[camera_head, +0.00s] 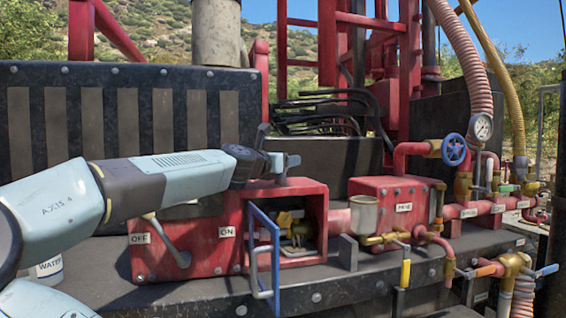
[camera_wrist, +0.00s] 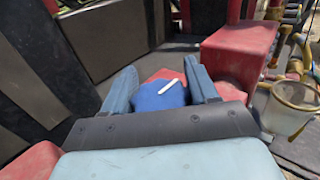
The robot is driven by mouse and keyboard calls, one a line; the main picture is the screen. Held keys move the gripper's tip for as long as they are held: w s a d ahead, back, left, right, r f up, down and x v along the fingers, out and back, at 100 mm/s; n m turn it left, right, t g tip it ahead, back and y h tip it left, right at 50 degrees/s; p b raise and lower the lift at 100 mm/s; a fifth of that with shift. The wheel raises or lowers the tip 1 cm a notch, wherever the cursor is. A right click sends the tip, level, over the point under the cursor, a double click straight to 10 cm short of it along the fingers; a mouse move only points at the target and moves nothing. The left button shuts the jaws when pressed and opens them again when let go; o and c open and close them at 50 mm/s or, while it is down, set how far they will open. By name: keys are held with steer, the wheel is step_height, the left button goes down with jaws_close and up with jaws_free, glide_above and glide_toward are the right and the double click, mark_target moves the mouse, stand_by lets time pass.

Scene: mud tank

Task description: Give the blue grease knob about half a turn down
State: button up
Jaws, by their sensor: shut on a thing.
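The blue grease knob (camera_wrist: 158,97) sits between the two light blue fingers of my gripper (camera_wrist: 161,80) in the wrist view. The fingers are shut on its sides. A white line on the knob's top points to the upper right. In the head view my gripper (camera_head: 283,163) is at the top of the red box with the open front (camera_head: 316,190). The knob cannot be made out there behind the fingers.
An open blue-framed door (camera_head: 264,255) stands at the box's front, below my gripper. A grey cup (camera_head: 363,215) and red housing (camera_head: 395,190) are to the right. A dark slatted panel (camera_head: 130,105) rises behind my arm. A blue handwheel (camera_head: 454,149) is farther right.

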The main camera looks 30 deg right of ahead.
steer(key=o, duration=0.8)
steer(key=shift+w+a, duration=0.15)
steer(key=shift+a, duration=0.05)
steer(key=shift+o, duration=0.8)
steer(key=shift+d, duration=0.1)
steer(key=v, duration=1.4)
steer(key=shift+d, duration=0.1)
